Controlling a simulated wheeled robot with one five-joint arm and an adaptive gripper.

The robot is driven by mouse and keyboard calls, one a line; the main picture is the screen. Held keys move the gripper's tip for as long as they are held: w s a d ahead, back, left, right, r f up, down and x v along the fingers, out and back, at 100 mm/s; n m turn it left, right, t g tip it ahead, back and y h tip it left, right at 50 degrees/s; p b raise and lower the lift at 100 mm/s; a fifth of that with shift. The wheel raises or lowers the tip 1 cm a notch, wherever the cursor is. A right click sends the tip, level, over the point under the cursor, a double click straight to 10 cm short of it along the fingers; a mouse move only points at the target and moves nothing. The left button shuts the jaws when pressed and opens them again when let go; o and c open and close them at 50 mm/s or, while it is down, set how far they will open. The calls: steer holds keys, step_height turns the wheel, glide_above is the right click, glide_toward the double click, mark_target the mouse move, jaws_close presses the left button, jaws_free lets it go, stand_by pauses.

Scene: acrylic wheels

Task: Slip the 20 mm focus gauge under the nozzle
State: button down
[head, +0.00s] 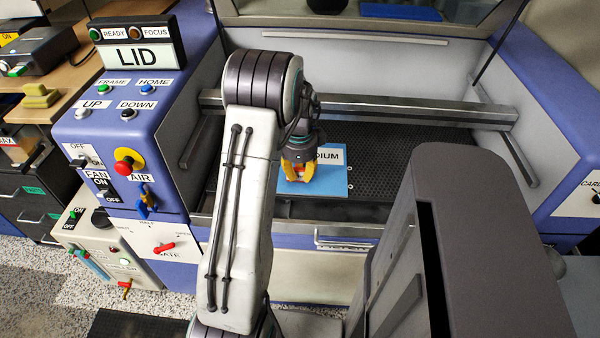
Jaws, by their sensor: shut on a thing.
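My gripper (298,172) is inside the open machine bed, pointing down, with its yellow fingers low over a blue sheet (332,178). It is shut on a small orange-red thing that barely shows between the fingers. I cannot tell whether this is the 20 mm focus gauge, since no marking on it can be read. The blue sheet carries a white label of which "DIUM" shows; my gripper hides the rest. I cannot make out the nozzle; my arm covers part of the bed and of the metal rail (420,111) behind.
The dark perforated bed (410,150) is free to the right of the sheet. The raised lid (400,12) is above. A blue control panel (130,95) with buttons stands at the left. A yellow block (40,96) lies on the wooden bench beyond it.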

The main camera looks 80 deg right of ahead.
steer(key=c, duration=1.2)
jaws_free()
steer(key=shift+o, duration=0.2)
step_height(320, 180, up, 12)
steer(key=shift+a, duration=0.35)
steer(key=shift+r, duration=0.2)
step_height(320, 180, up, 7)
steer(key=p, duration=0.6)
steer(key=shift+f, duration=0.15)
